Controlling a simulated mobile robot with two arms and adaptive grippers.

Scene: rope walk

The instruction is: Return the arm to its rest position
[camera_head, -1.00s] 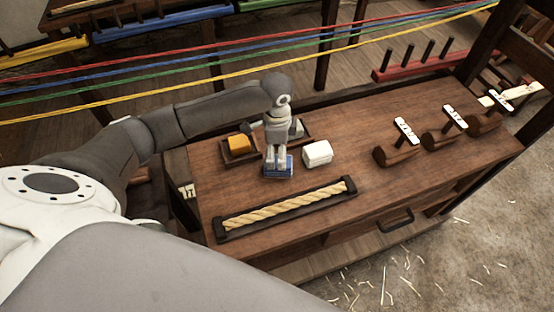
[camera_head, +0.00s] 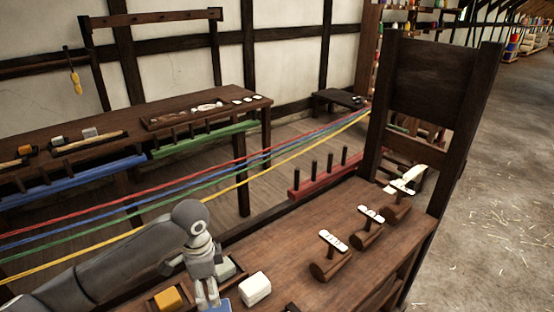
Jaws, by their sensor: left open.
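My left arm (camera_head: 120,270) reaches in from the lower left over the wooden bench (camera_head: 285,245). Its gripper (camera_head: 207,302) points down, open, at the bottom edge of the picture. A blue block (camera_head: 223,306) shows beside the fingertips and is mostly cut off by the edge. I cannot tell whether the fingers touch it. An orange block (camera_head: 168,298) sits in a small tray to the left. A white block (camera_head: 255,288) stands on the bench to the right. A grey-green block (camera_head: 226,268) is partly hidden behind the gripper. My right gripper is not in view.
Red, blue, green and yellow strands (camera_head: 262,164) stretch across behind my arm. Wooden holders with white labels (camera_head: 334,240) are on the right part, before a tall dark frame (camera_head: 440,85). The bench between is clear.

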